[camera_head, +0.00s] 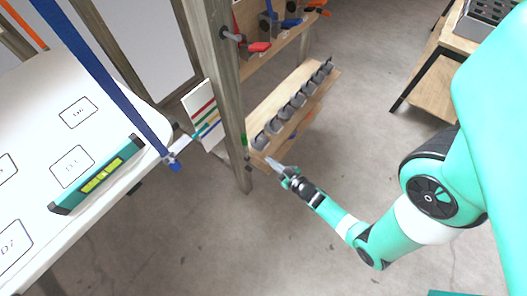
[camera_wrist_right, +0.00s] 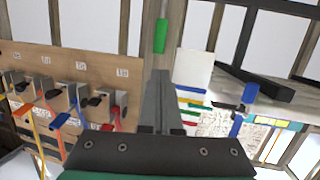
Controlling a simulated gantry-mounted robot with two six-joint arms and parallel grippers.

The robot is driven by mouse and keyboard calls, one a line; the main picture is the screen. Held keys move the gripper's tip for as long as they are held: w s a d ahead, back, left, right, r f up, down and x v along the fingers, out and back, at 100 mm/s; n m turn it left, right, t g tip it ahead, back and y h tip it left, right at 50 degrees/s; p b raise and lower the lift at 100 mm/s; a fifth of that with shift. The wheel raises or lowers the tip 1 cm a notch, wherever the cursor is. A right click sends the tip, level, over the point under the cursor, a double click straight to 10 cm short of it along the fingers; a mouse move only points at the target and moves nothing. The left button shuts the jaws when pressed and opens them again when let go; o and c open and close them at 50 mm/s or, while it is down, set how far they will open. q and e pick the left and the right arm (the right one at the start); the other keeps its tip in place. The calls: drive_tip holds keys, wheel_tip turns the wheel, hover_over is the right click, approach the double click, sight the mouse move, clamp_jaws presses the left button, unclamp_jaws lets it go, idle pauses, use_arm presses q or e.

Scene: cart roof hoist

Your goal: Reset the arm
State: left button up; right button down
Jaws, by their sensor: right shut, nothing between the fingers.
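My right arm reaches in from the right in the head view. Its gripper (camera_head: 273,163) is shut and empty, with its fingertips in front of the lower end of a wooden shelf board (camera_head: 328,85). In the right wrist view the shut fingers (camera_wrist_right: 161,105) point up the middle of the picture, towards a wooden post with a green piece (camera_wrist_right: 160,36) on it. I cannot tell whether the fingertips touch anything. My left gripper does not show in either view.
A white table (camera_head: 118,95) at left carries a teal spirit level (camera_head: 97,176) and printed labels. A wooden post (camera_head: 222,85) stands between table and shelf. Dark clips line the board. Open floor (camera_head: 270,245) lies below the arm.

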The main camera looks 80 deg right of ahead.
drive_tip(key=shift+s+a+r, duration=0.1)
drive_tip(key=shift+s+a, duration=0.05)
